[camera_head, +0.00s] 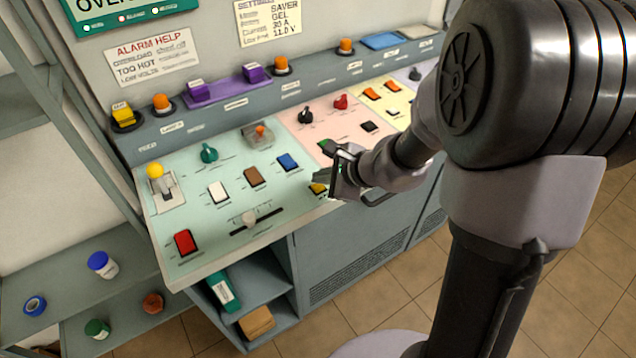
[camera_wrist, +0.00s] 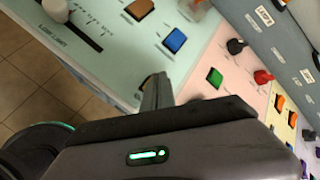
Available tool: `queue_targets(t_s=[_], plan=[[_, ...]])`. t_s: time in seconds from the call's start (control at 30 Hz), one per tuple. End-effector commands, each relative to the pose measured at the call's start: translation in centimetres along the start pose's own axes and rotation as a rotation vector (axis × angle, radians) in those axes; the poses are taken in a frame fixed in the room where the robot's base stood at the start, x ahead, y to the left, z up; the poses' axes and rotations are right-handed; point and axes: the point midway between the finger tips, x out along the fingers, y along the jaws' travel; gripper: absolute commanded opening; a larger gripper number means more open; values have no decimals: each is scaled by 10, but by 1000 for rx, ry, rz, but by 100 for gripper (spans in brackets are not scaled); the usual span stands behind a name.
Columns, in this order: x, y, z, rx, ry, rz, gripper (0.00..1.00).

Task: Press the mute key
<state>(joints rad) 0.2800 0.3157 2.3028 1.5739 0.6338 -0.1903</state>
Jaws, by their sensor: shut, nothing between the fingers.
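The control desk (camera_head: 185,225) has several coloured keys; their small labels are too blurred for me to tell which is the mute key. My gripper (camera_head: 335,182) is shut and empty, low over the desk's front edge, beside a yellow key (camera_head: 318,188) that it partly hides. I cannot tell whether it touches that key. In the wrist view the shut fingers (camera_wrist: 157,92) point at the pale green section's edge. A blue key (camera_wrist: 175,41) and a green key (camera_wrist: 214,77) lie beyond them. White (camera_head: 218,192), brown (camera_head: 254,176) and red (camera_head: 185,242) keys are further left.
Upright knobs stand close by: a black knob (camera_head: 306,115), a red knob (camera_head: 341,101) and a teal knob (camera_head: 209,153). A yellow-topped lever (camera_head: 156,171) is at the left. An alarm help card (camera_head: 152,56) hangs on the wall. Open shelves (camera_head: 255,285) are below.

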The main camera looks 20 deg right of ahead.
Motion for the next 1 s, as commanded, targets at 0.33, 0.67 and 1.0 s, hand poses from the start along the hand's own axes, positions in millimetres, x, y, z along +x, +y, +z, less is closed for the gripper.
queue_targets(t_s=[0.33,0.67,1.0], plan=[[-2,-2,2,0,0,-1,0],[-23,-17,17,0,0,-2,0],[-38,-28,27,1,0,-1,0]])
